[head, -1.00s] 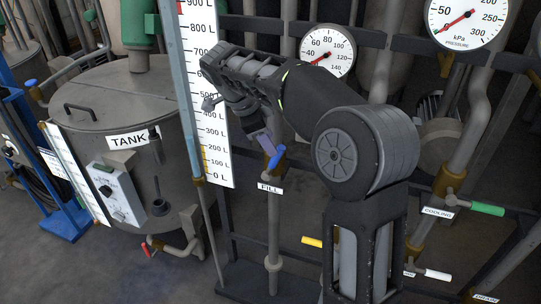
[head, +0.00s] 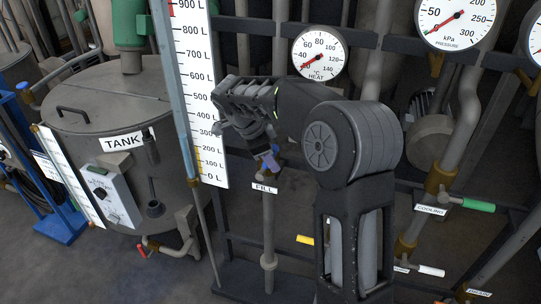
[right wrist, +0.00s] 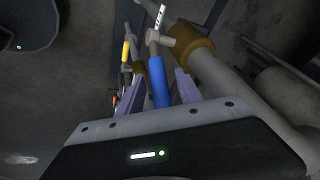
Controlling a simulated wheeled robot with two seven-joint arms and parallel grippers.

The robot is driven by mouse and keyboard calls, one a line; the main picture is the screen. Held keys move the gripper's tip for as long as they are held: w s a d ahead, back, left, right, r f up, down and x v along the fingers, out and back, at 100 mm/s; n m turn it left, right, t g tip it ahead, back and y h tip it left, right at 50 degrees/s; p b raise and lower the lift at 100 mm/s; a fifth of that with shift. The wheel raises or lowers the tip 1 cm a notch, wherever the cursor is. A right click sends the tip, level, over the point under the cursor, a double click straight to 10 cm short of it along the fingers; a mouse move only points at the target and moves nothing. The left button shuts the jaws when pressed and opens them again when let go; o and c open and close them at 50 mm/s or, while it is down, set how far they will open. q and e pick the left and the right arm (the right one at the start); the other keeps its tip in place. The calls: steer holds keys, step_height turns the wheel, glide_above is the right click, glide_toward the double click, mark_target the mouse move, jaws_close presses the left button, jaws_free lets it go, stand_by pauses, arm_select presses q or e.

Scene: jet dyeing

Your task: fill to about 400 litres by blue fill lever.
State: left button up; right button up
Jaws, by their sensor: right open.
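The blue fill lever (right wrist: 158,88) stands between the two open fingers of my right gripper (right wrist: 155,92) in the right wrist view. The fingers are apart from each other, one on each side of the blue handle. In the head view my right gripper (head: 268,160) is just above the FILL label (head: 264,189), and it hides most of the lever. The litre scale (head: 203,110) stands upright to the left of my gripper, with marks from 0 L up to 900 L. The liquid level on it is hard to read. My left gripper is not in view.
A grey tank (head: 110,105) labelled TANK, with a control box (head: 105,195), stands at the left. A heat gauge (head: 320,54) and a pressure gauge (head: 455,20) hang above. A yellow lever (head: 305,240), a green cooling lever (head: 478,205) and a white lever (head: 431,270) are lower down.

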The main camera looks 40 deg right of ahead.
jaws_close()
stand_by(0.3)
stand_by(1.1)
